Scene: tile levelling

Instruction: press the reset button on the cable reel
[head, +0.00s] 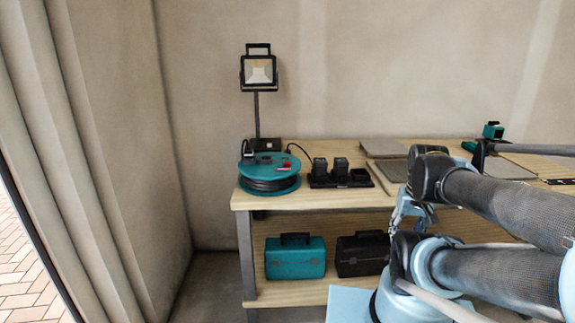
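The teal cable reel (270,185) lies flat on the left end of the workbench top, with dark cable wound between its discs. A small red part (283,169) shows on its upper face, toward the right; it is too small to tell whether this is the reset button. A dark block sits on the reel's top, at the back left. My arm is folded at the right of the head view. What looks like my gripper (405,208) is partly hidden among my arm links, well to the right of the reel and apart from it. Its fingers cannot be made out.
The wooden workbench (330,200) also bears a black charger with batteries (340,174), grey tiles (383,148) and a work lamp (258,72) on a post behind the reel. A teal toolbox (295,259) and a black case (362,254) stand on the lower shelf. A wall is at left.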

